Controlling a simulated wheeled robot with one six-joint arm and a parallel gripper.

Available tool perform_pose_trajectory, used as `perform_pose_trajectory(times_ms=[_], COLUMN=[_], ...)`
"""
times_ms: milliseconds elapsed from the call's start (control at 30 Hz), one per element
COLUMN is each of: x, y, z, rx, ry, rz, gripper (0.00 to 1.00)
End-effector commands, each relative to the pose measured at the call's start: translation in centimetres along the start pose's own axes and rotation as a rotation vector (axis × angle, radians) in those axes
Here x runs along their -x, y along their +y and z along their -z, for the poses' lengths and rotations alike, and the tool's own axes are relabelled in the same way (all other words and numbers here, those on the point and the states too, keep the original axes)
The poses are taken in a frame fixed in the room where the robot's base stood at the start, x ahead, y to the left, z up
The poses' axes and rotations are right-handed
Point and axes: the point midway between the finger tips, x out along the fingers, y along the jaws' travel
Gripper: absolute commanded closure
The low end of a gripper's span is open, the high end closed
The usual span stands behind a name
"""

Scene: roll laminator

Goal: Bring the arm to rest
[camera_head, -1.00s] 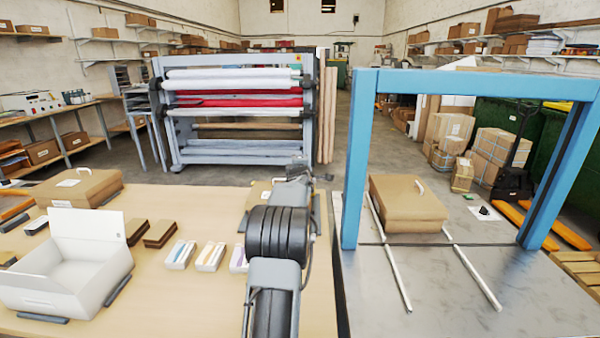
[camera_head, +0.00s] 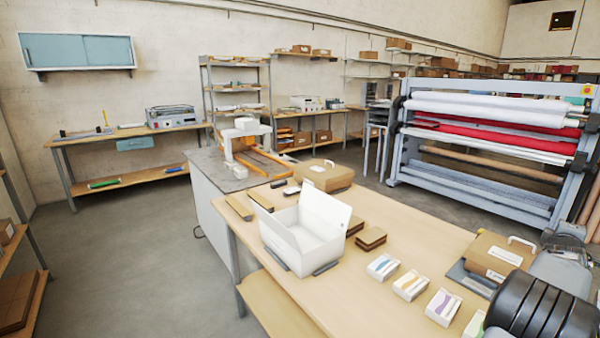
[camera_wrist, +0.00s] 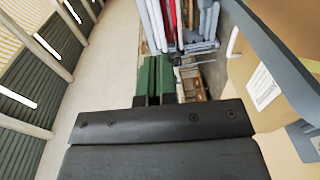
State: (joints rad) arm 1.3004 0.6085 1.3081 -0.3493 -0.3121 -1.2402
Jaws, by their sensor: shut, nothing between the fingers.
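My gripper (camera_wrist: 156,78) shows in the wrist view as two narrow green fingers side by side on dark mounts, shut and empty. Nothing is held between them. A cardboard box with a white handle (camera_wrist: 262,75) is close on the right in that view, apart from the fingers. In the head view, part of my arm (camera_head: 545,305) shows at the lower right corner, beside the same box (camera_head: 492,262) on the wooden table. My gripper itself cannot be made out in the head view.
The wooden table (camera_head: 385,290) carries an open white box (camera_head: 300,240), brown blocks (camera_head: 370,238) and small cartons (camera_head: 411,285). The roll laminator (camera_head: 485,180) stands behind it. A grey-topped counter (camera_head: 205,180) adjoins the far left end. The floor at left (camera_head: 120,240) is clear.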

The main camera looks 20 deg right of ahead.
Motion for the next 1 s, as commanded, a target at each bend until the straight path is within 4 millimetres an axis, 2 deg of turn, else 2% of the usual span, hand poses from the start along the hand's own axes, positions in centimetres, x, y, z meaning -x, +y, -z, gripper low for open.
perform_pose_trajectory(times_ms=[200,500,700,1000], x=[-3.5,-7.4,-9.2,-10.5], y=[0.3,0.5,0.7,0.5], z=[0.0,0.0,0.0,0.0], rx=[0.000,0.001,-0.001,-0.001], ry=[0.000,0.001,0.001,0.001], rz=[0.002,0.001,0.002,0.002], gripper=[1.00,1.00,1.00,1.00])
